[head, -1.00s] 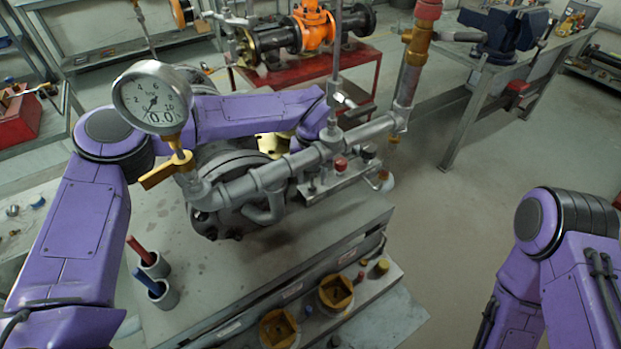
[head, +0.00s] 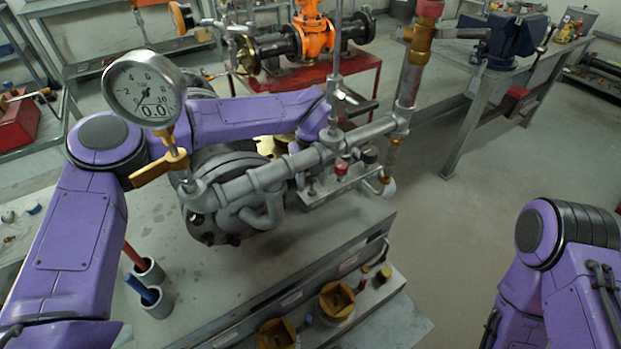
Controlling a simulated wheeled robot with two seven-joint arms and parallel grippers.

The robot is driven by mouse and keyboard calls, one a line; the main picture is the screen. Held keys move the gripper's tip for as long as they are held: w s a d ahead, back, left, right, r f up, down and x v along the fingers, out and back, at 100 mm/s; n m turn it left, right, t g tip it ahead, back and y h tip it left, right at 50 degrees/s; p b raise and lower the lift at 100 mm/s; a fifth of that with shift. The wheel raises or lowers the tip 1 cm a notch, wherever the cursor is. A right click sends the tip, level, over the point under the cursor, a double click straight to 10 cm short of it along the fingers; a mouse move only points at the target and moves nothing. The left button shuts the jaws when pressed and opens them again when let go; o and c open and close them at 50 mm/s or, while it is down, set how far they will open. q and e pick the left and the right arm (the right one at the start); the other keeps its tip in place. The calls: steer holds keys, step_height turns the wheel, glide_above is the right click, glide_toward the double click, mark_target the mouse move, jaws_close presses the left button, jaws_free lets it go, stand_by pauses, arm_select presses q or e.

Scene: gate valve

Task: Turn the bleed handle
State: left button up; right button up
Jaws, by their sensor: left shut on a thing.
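The gate valve assembly has a grey body (head: 222,185) on the bench and a grey pipe (head: 270,176) across its front. A round pressure gauge (head: 144,90) stands at the pipe's left end, above a yellow lever (head: 152,170). My left arm reaches behind the gauge and over the valve. My left gripper (head: 346,99) is by the thin upright rod, shut on what seems to be the bleed handle, a short dark bar (head: 365,107). The arm and pipework partly hide the grip. My right gripper is out of view; only my right arm shows at lower right.
An upright pipe with a red cap (head: 429,9) rises just right of the left gripper. Red and blue tools stand in cups (head: 158,301) at lower left. Brass square fittings (head: 336,301) sit at the bench's front.

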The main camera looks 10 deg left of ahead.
arm_select(q)
steer(key=shift+w+r, duration=0.15)
steer(key=o, duration=1)
steer(key=shift+o, duration=0.2)
step_height(320, 180, up, 10)
steer(key=shift+r+b, duration=0.2)
steer(key=shift+b, duration=0.35)
